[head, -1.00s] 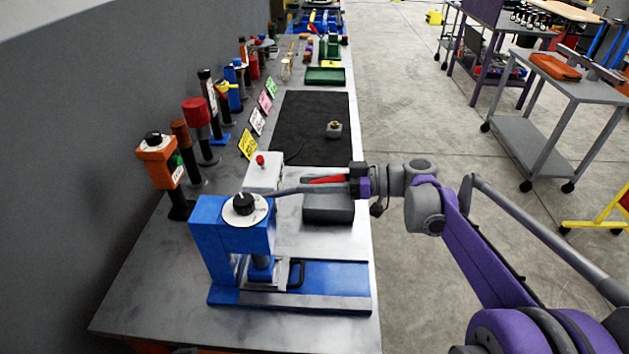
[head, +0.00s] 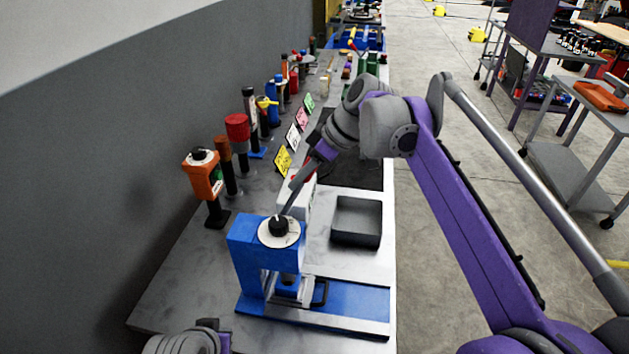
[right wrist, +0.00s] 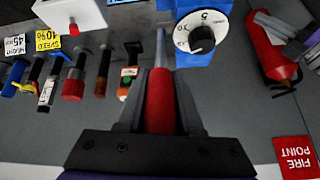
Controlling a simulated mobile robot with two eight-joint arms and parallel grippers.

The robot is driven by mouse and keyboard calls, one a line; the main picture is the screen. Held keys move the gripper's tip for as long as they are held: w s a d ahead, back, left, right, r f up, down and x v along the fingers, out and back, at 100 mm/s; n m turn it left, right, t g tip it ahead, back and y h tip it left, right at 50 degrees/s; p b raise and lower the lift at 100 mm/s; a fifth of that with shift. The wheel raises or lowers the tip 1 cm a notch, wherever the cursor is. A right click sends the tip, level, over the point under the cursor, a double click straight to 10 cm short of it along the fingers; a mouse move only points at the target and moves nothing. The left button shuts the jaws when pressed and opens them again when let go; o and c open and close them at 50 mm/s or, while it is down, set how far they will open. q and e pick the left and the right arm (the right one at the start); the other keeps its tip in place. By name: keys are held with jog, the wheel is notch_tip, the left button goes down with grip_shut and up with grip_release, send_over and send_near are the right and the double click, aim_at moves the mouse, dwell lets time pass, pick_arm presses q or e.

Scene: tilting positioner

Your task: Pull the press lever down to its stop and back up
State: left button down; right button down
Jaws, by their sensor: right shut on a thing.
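The blue press (head: 255,262) stands on the near part of the bench, with a white dial and black knob (head: 279,228) on its head. Its grey lever (head: 289,203) slants up and away from the head, towards the upper right. My right gripper (head: 303,177) is shut on the lever's red grip. In the right wrist view the red grip (right wrist: 160,100) lies between the two dark fingers, with the rod running on to the press (right wrist: 190,58). The press ram is partly hidden by the frame. My left gripper's fingers are not in view; only a piece of my left arm shows at the bottom.
A grey open tray (head: 357,222) sits behind the press. A white box (head: 297,205) is partly hidden behind the lever. A row of upright tools, including an orange-headed one (head: 203,180), lines the wall. Open floor lies right of the bench.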

jog(key=shift+w+a+r+h, duration=0.2)
jog(key=shift+a+r+h, duration=0.1)
jog(key=shift+a+h, duration=0.3)
jog(key=shift+a, duration=0.1)
jog(key=c, duration=0.6)
grip_release()
jog(key=shift+a, duration=0.15)
jog(key=v, duration=1.1)
jog(key=shift+w+f, duration=0.1)
jog(key=shift+w, duration=0.05)
